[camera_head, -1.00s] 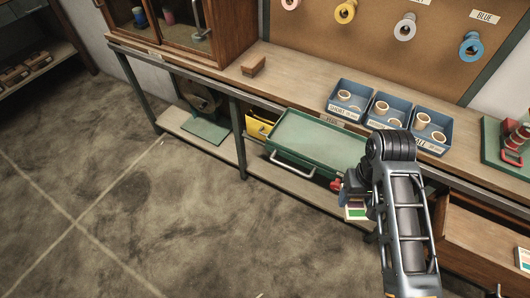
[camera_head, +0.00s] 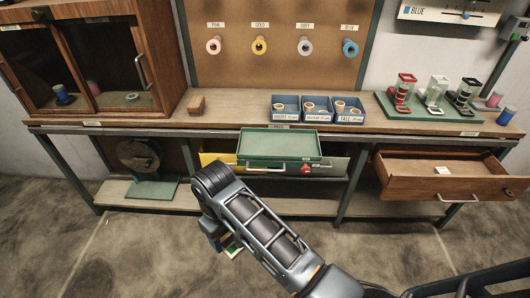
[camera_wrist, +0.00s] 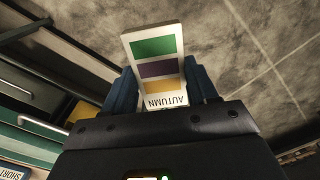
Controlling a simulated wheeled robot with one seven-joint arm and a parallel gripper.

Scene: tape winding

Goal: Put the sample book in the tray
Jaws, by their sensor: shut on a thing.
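The sample book is a small pale-edged block with green, purple and yellow bands and the word AUTUMN (camera_wrist: 158,62). My gripper (camera_wrist: 163,88) is shut on it, with a blue-grey finger on either side. In the head view the book (camera_head: 232,247) is mostly hidden by my gripper (camera_head: 224,240), in front of the bench and to the lower left of the green tray. The green tray (camera_head: 280,146) is shallow and sits below the bench top, pulled out at its front. The wrist view shows a green front with a handle at left (camera_wrist: 35,140), apart from the book.
Blue boxes with rolls (camera_head: 315,108) stand on the bench above the tray. A wooden drawer (camera_head: 455,182) is pulled out at right with a small card inside. A red object (camera_head: 306,169) is at the tray's front. Open floor (camera_head: 130,250) lies at left.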

